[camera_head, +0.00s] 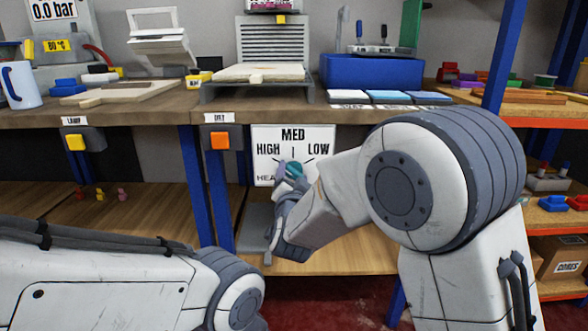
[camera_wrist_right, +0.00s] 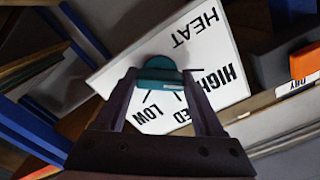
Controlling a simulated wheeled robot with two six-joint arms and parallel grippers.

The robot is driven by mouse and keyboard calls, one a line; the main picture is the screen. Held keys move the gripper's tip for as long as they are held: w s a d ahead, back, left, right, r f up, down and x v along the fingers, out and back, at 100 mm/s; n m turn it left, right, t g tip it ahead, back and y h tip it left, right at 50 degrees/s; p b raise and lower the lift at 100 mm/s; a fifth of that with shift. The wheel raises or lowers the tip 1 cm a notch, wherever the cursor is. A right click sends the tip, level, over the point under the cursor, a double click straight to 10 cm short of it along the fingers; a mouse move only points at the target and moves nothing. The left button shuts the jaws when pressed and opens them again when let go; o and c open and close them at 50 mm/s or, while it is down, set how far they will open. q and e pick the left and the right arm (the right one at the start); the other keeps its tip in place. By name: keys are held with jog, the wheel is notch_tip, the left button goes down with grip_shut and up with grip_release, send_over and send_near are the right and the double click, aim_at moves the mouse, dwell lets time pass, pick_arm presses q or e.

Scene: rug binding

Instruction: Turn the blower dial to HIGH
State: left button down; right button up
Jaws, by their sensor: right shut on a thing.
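The blower panel (camera_head: 322,133) is a white plate under the bench, marked MED, HIGH and LOW, with HEAT partly covered. It also shows tilted in the right wrist view (camera_wrist_right: 218,40). Its teal dial (camera_head: 295,168) sits low on the plate, and shows in the right wrist view (camera_wrist_right: 158,66). My right gripper (camera_head: 284,178) is shut on the dial, with one dark finger on each side in the right wrist view (camera_wrist_right: 159,78). I cannot tell which mark the dial points at. My left arm shows at lower left; its gripper is out of view.
An orange button (camera_head: 220,140) under a DRY label is left of the panel, and a yellow button (camera_head: 76,142) under a LAMP label is farther left. A blue post (camera_head: 219,200) stands beside the panel. The bench top (camera_head: 150,112) overhangs a lower shelf (camera_head: 140,212).

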jog(key=shift+n+p, duration=0.5)
jog(key=shift+n, duration=0.3)
jog(key=shift+f, duration=0.1)
jog(key=o, duration=1.4)
jog(key=shift+s, duration=0.1)
jog(key=shift+s, duration=0.25)
jog(key=s+p, duration=0.2)
jog(key=s, duration=0.7)
jog(key=shift+s, duration=0.4)
